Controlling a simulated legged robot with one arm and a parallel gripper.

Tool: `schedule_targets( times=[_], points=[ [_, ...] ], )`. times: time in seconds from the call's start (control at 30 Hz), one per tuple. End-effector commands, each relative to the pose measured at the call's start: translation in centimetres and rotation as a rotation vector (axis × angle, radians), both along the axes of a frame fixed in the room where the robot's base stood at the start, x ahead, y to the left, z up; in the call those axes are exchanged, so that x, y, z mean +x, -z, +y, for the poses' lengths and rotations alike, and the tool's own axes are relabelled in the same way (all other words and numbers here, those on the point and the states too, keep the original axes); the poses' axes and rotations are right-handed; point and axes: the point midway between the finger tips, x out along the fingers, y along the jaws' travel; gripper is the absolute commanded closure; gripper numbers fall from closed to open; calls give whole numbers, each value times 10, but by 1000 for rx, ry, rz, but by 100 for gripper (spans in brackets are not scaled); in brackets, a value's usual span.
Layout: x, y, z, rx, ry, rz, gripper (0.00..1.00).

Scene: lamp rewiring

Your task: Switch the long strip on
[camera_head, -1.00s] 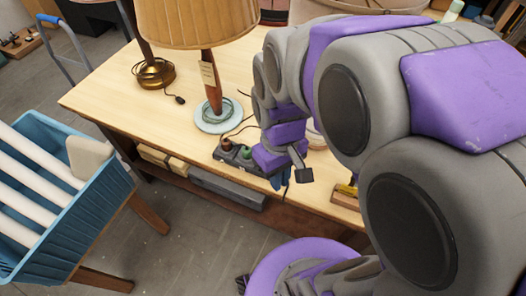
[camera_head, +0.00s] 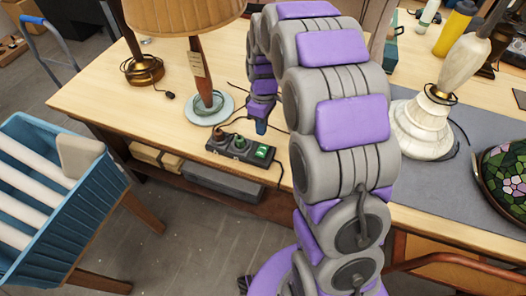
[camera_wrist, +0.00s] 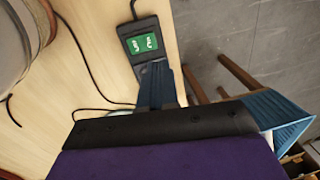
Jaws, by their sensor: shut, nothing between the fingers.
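The long strip (camera_head: 228,150) is a dark power strip along the front edge of the wooden table, with a brown and a green plug in it. A green lit switch (camera_head: 263,152) shows at its right end. In the wrist view the same switch (camera_wrist: 143,43) is bright green with white marks. My gripper (camera_head: 261,126) is behind the strip's right end, its blue fingers pointing down. In the wrist view my gripper (camera_wrist: 156,72) is shut and empty, and its fingers overlap the strip's near part. I cannot tell whether they touch it.
A lamp with a wooden stem (camera_head: 201,75) stands behind the strip, and a brass-based lamp (camera_head: 143,69) stands left of it. A white lamp (camera_head: 423,120) and a stained-glass shade (camera_head: 508,178) are at the right. A blue crate (camera_head: 95,195) stands left. Cords run across the table.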

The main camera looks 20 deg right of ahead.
Motion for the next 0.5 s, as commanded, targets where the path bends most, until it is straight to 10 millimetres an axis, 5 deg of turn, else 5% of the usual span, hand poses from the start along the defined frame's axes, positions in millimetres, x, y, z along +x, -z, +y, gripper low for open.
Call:
schedule_targets(
  times=[0.2, 0.5],
  points=[
    [21, 19, 2, 6, -59, -10, 100],
    [23, 21, 2, 7, -69, -13, 100]
  ],
)
